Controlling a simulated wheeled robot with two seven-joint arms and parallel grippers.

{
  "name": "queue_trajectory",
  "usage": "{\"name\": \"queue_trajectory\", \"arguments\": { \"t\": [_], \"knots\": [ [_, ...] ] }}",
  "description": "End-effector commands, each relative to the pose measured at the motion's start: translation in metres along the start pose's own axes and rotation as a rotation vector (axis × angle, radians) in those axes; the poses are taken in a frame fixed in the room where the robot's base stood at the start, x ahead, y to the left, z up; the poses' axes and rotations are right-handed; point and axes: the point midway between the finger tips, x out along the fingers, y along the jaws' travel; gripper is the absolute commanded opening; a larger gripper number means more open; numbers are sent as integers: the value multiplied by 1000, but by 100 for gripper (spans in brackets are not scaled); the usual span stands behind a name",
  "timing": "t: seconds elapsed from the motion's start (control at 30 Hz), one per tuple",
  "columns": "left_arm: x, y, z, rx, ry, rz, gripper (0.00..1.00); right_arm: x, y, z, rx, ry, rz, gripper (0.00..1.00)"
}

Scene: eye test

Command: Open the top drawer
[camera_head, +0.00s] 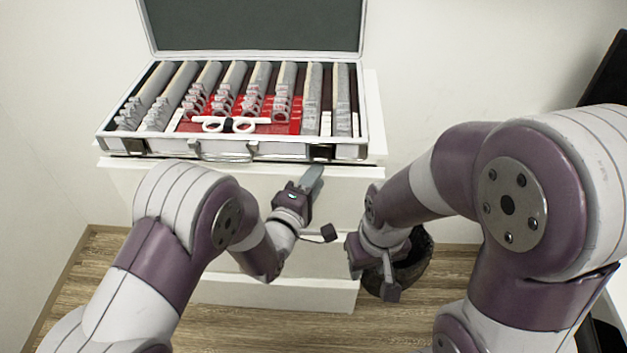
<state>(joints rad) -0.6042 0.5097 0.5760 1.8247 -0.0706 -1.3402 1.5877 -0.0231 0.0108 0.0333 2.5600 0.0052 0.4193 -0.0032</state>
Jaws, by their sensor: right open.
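The top drawer (345,200) is the upper white front of a white cabinet. A thin dark line runs along its upper edge under the case; I cannot tell whether it is a gap or a shadow. My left gripper (313,180) reaches up to the right part of this front, near its upper edge. One grey finger shows; whether the jaws are apart or touch the drawer cannot be seen. My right gripper (388,288) is open, low at the right, beside the cabinet and in front of a dark bin. No handle is clearly visible; my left arm covers part of the front.
An open lens case (215,145) with rows of lenses and white trial frames (230,124) stands on the cabinet top. A dark bin (415,262) stands on the wooden floor right of the cabinet. A dark screen edge (607,85) is at far right.

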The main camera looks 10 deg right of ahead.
Motion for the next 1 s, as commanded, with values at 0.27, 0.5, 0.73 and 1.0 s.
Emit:
{"name": "queue_trajectory", "arguments": {
  "t": [0.27,0.5,0.73,1.0],
  "knots": [
    [0,0,0,0,0,0,9,0,0,0,0,0,0,43],
    [0,0,0,0,0,0,0,0,0,0,0,0,0,43],
    [0,0,0,0,0,-1,0,0,0,0,0,0,0,43],
    [0,0,0,0,0,-1,0,0,0,0,0,0,0,43]
  ]
}}
